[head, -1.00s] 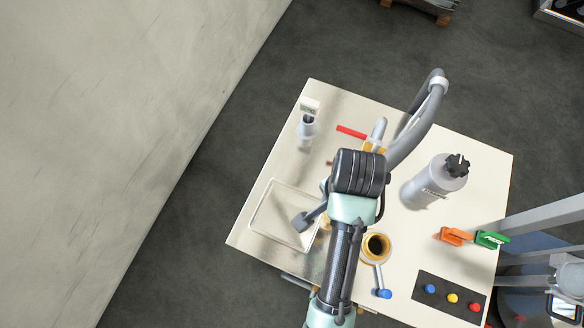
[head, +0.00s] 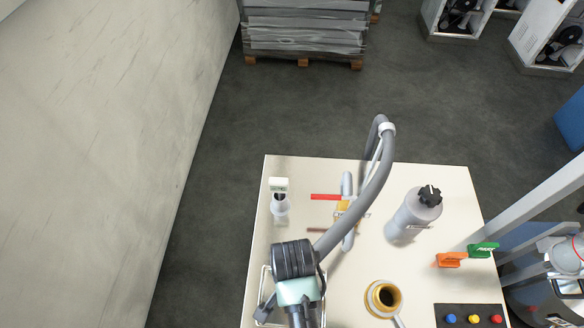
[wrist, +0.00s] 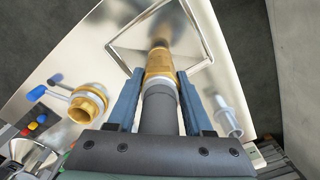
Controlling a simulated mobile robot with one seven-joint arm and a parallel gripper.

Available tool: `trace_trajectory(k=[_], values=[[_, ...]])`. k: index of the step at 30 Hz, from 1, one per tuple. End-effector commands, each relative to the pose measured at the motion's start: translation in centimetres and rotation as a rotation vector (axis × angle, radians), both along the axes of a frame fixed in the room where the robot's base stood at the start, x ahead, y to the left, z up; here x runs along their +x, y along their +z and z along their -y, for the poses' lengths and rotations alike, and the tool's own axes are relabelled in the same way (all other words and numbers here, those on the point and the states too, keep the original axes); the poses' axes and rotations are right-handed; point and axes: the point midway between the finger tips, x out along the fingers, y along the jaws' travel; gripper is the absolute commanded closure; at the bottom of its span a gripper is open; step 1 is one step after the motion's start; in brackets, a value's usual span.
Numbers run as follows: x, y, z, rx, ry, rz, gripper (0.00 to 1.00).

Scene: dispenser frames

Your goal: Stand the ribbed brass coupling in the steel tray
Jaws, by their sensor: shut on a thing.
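My gripper (wrist: 160,80) shows in the wrist view with its two blue fingers closed on the ribbed brass coupling (wrist: 160,64). The coupling is gold-coloured and points away from the wrist, over the steel tray. The steel tray (wrist: 117,50) is a shiny shallow rectangle with a thin raised rim. Whether the coupling touches the tray floor, I cannot tell; a brownish reflection or shadow lies beyond its far end. In the head view my arm covers much of the tray (head: 263,283), and the coupling is hidden there.
A brass ring fitting with a handle (head: 371,300) stands right of the tray. A grey bottle (head: 412,218), orange clip (head: 450,260), green clip (head: 483,250) and button panel (head: 472,317) are on the right.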

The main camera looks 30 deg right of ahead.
Motion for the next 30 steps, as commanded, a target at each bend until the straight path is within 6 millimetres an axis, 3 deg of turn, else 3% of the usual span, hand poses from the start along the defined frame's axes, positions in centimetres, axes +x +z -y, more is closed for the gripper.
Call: trace_trajectory(k=[9,21,22,26,30], values=[[0.0,-3.5,0.0,-0.001,0.001,0.001,1.00],[0.0,-4.0,0.0,-0.001,0.000,0.001,1.00],[0.0,-4.1,0.0,0.000,0.000,0.000,0.45],[-0.1,-4.0,0.0,0.001,0.000,0.000,0.22],[-0.1,-4.0,0.0,0.001,0.000,0.000,0.19]])
